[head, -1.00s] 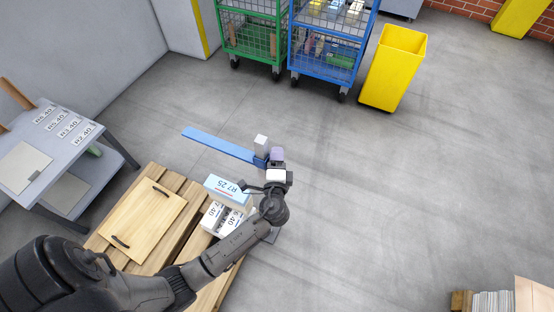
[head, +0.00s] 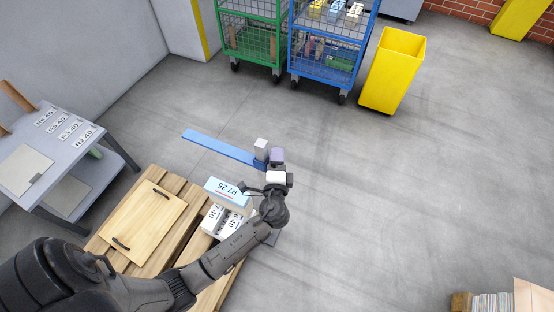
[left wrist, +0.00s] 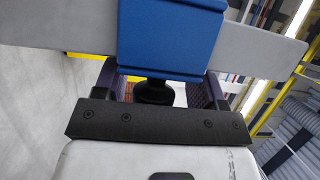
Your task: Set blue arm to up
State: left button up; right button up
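The blue arm (head: 218,145) is a long flat blue bar in the head view, reaching left above the floor. Its right end is beside my left gripper (head: 276,158). A grey block (head: 261,148) stands at that end. In the left wrist view a broad blue piece (left wrist: 170,35) crosses a grey bar (left wrist: 65,27), with a dark knob (left wrist: 154,92) below the blue. My left gripper's purple fingers (left wrist: 160,88) stand apart on either side of the knob, with gaps showing; I see no grip. My right gripper is in neither view.
A grey table (head: 75,155) stands left. Green (head: 252,8) and blue carts (head: 293,45) and a yellow bin (head: 392,75) stand behind.

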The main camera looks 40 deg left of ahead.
pick_arm(q)
jog(key=v, duration=1.3)
jog(key=shift+s+d, duration=0.15)
jog(key=shift+s, duration=0.15)
